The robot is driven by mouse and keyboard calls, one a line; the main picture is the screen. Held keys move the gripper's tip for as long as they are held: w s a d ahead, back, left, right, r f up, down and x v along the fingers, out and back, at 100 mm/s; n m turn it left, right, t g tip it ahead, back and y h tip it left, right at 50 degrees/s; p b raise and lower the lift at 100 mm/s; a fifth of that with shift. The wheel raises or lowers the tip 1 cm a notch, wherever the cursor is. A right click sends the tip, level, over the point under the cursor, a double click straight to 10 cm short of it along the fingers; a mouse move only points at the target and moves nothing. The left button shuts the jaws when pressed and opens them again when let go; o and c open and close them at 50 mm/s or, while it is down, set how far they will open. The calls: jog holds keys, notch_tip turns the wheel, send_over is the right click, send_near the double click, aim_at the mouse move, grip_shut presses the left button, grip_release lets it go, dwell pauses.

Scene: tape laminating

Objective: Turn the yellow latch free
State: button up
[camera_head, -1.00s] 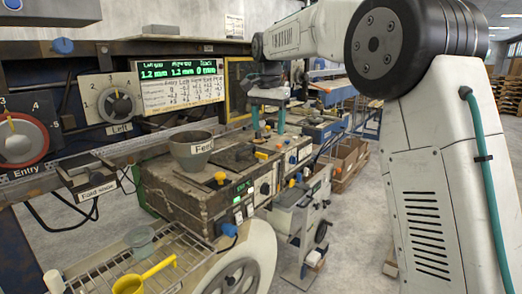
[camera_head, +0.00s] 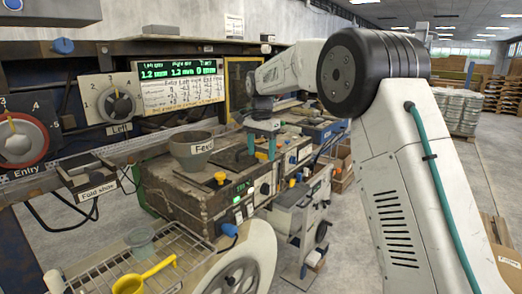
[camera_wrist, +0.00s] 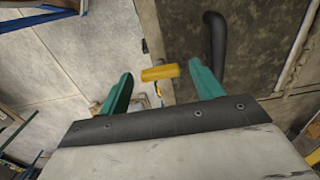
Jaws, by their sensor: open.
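The yellow latch (camera_wrist: 160,73) shows in the wrist view as a short yellow bar, lying crosswise at the edge of a dark machine top. My gripper (camera_wrist: 161,68) is open, with one teal finger left of the latch and one right of it. The latch appears between the fingertips in the picture, with gaps on both sides; I cannot tell how far below them it is. In the head view my gripper (camera_head: 262,152) points down over the far part of the machine box (camera_head: 185,195). There the latch is largely hidden by the fingers.
A grey bowl (camera_head: 193,150) labelled Feed stands on the machine. Yellow knobs (camera_head: 220,178) and a blue handle (camera_head: 229,230) stick out nearby. A black curved handle (camera_wrist: 214,40) lies beyond the right finger. A yellow ladle (camera_head: 145,277) lies on a wire rack (camera_head: 100,275).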

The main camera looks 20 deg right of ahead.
jog(key=c, duration=1)
jog(key=shift+n, duration=0.4)
jog(key=n, duration=0.3)
jog(key=shift+n, duration=0.3)
jog(key=n, duration=0.4)
jog(key=shift+n, duration=0.3)
jog(key=n, duration=0.4)
jog(key=shift+n, duration=2.4)
